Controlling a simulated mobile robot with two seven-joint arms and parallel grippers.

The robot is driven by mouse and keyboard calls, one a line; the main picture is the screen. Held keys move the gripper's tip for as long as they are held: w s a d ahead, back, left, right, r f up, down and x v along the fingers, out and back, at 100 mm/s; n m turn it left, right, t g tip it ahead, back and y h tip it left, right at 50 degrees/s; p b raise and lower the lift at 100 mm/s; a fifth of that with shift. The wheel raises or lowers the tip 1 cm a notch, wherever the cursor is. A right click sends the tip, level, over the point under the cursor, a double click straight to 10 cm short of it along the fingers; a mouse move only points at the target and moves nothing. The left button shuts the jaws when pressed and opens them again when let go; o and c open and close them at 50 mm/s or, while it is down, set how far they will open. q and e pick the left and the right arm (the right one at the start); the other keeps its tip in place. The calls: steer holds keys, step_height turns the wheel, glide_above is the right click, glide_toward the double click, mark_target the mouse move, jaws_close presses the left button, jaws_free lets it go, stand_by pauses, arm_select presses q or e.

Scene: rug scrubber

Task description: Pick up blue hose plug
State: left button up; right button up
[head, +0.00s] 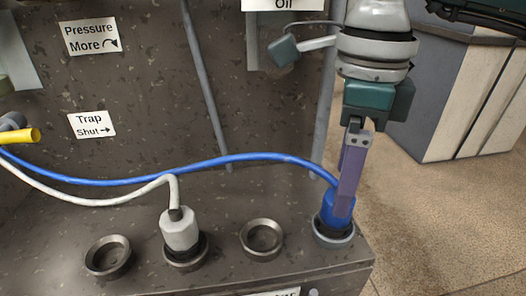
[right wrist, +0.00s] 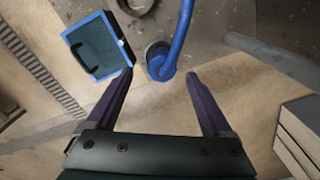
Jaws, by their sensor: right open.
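The blue hose plug (head: 334,205) sits upright in the rightmost round socket (head: 333,236) on the machine's ledge. A blue hose (head: 235,160) runs from its top to the left. My right gripper (head: 344,205) is open, with its purple fingers pointing down at the plug. In the right wrist view, the plug (right wrist: 161,65) lies between the fingertips (right wrist: 160,72), with a gap visible on each side. In the head view one finger covers part of the plug. My left gripper is not in view.
A white plug (head: 180,232) with a white hose stands in a socket to the left. Empty sockets (head: 263,238) (head: 108,257) flank it. The machine's dark wall rises behind. A yellow handle (head: 20,136) is at far left. Open floor (head: 440,225) lies right of the ledge.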

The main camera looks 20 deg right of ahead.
mark_target(331, 226)
step_height(331, 226, down, 4)
steer(key=shift+w+r, duration=0.1)
steer(key=shift+r, duration=0.05)
jaws_close()
stand_by(0.7)
